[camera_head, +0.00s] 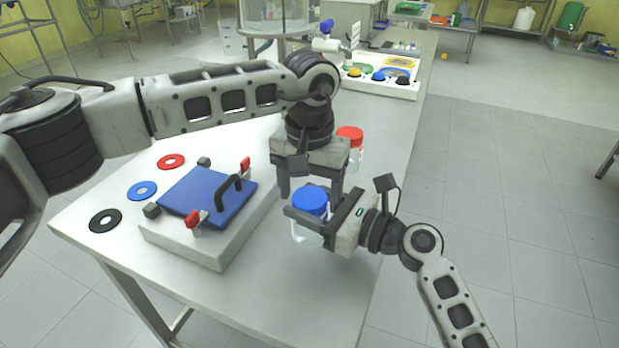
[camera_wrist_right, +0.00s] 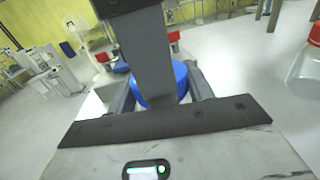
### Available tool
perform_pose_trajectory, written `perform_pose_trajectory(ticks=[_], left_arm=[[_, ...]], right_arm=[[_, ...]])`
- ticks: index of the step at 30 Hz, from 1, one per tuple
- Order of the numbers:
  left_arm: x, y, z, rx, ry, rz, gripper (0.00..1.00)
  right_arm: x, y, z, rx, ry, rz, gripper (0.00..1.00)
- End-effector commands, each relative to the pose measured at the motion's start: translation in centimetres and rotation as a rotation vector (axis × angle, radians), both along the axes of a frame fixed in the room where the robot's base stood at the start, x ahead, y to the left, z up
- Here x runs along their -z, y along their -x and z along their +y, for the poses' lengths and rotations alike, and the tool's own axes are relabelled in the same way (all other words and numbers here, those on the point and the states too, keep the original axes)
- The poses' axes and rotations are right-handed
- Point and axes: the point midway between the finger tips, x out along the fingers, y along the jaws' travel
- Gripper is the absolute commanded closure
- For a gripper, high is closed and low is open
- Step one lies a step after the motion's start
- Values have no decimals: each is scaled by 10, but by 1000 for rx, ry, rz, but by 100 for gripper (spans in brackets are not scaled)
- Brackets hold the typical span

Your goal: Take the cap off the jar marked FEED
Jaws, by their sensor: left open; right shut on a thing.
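A clear jar (camera_head: 305,236) with a blue cap (camera_head: 310,199) stands near the right edge of the table. My right gripper (camera_head: 308,216) is shut on this jar from the right, just below the cap. The blue cap also shows between its fingers in the right wrist view (camera_wrist_right: 180,82). My left gripper (camera_head: 311,187) points down over the blue cap, open, its fingers at either side. A second clear jar with a red cap (camera_head: 350,134) stands behind it, partly hidden by my left gripper. I cannot read a FEED mark on either jar.
A white block with a blue plate (camera_head: 206,197), black handle and red clamps lies left of the jars. Red (camera_head: 171,161), blue (camera_head: 142,190) and black (camera_head: 105,220) rings lie beside it. A white tray (camera_head: 400,86) stands at the back. The table's front is clear.

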Motion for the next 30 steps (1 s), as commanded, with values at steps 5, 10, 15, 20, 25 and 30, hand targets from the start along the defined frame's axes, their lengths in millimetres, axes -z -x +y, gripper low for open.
perform_pose_trajectory(ticks=[5, 10, 15, 20, 25, 30], left_arm=[[1, 0, 0, 0, 0, 0, 30], [0, 0, 0, 0, 0, 0, 63], [0, 0, 0, -1, 0, 0, 75], [0, 0, 0, -135, 0, 0, 74], [0, 0, 0, -293, 0, 0, 74], [0, 0, 0, -303, 0, 0, 75]], right_arm=[[0, 0, 0, 1, 1, 0, 100], [0, 0, 0, 1, 1, 0, 100], [0, 0, -1, 1, 1, 0, 100], [0, 0, -1, 2, 1, 0, 100], [0, -1, -1, 3, 1, 0, 100], [1, -1, -1, 4, 1, 1, 100]])
